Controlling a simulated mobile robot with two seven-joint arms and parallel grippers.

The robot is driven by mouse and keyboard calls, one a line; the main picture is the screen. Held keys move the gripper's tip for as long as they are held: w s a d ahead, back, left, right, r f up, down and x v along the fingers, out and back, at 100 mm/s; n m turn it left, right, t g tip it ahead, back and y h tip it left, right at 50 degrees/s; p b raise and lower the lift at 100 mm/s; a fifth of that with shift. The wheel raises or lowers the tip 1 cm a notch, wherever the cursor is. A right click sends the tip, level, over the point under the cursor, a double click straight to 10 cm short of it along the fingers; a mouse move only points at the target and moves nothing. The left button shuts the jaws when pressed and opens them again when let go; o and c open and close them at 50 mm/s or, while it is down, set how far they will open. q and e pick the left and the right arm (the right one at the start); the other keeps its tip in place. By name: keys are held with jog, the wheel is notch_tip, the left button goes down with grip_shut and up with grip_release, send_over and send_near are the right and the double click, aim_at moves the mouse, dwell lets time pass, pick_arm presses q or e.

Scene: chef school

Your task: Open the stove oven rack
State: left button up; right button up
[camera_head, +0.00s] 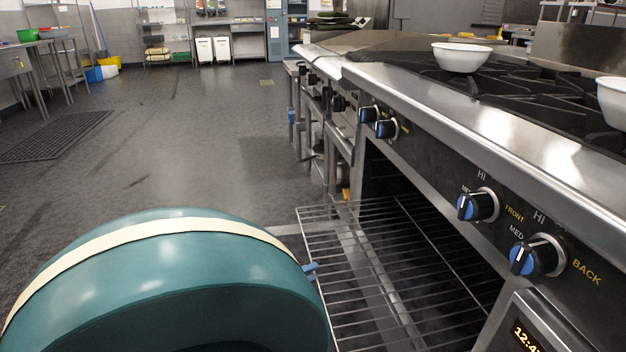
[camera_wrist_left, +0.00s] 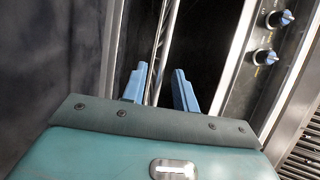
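The wire oven rack (camera_head: 385,262) sticks out to the left from the stove's dark oven opening. Its front edge is beside my left arm's teal housing in the head view. One blue finger of my left gripper (camera_head: 311,268) shows at that edge; the rest is hidden behind the housing. In the left wrist view, the two blue fingers of my left gripper (camera_wrist_left: 159,90) stand apart. The rack's thin rods (camera_wrist_left: 160,45) run up between them, closer to the left finger. Contact cannot be told. My right gripper is out of view.
The stove's front panel has several blue-faced knobs (camera_head: 478,205) and a clock display (camera_head: 527,335) near the rack. White bowls, one at the burner grates' back (camera_head: 461,56), stand on top. The floor (camera_head: 190,140) to the left is largely clear.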

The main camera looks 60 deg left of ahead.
pick_arm(q)
jog(key=s+d+p, duration=0.1)
jog(key=s, duration=1)
jog(key=shift+s+p, duration=0.2)
jog(key=shift+p, duration=0.2)
jog(key=shift+d, duration=0.1)
